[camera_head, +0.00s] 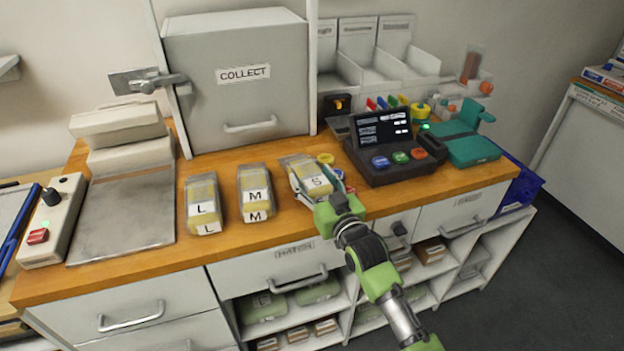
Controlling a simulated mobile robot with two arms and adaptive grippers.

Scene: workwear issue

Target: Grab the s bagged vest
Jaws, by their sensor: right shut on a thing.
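The S bagged vest (300,165) is a clear bag with yellow contents and a white S label, at the right end of a row on the wooden counter. My right gripper (318,188) is shut on it at its near, right side. The gripper hides part of the bag, and I cannot tell whether the bag is clear of the counter. The M bagged vest (255,188) lies just left of it. The L bagged vest (203,200) lies further left. My left gripper is not in view.
A grey COLLECT box (238,95) stands behind the bags. A black terminal (385,155) with coloured buttons is close on the right, beside a teal device (462,145). A grey plate (125,220) lies left. Drawers and shelves are below the wooden counter (110,265).

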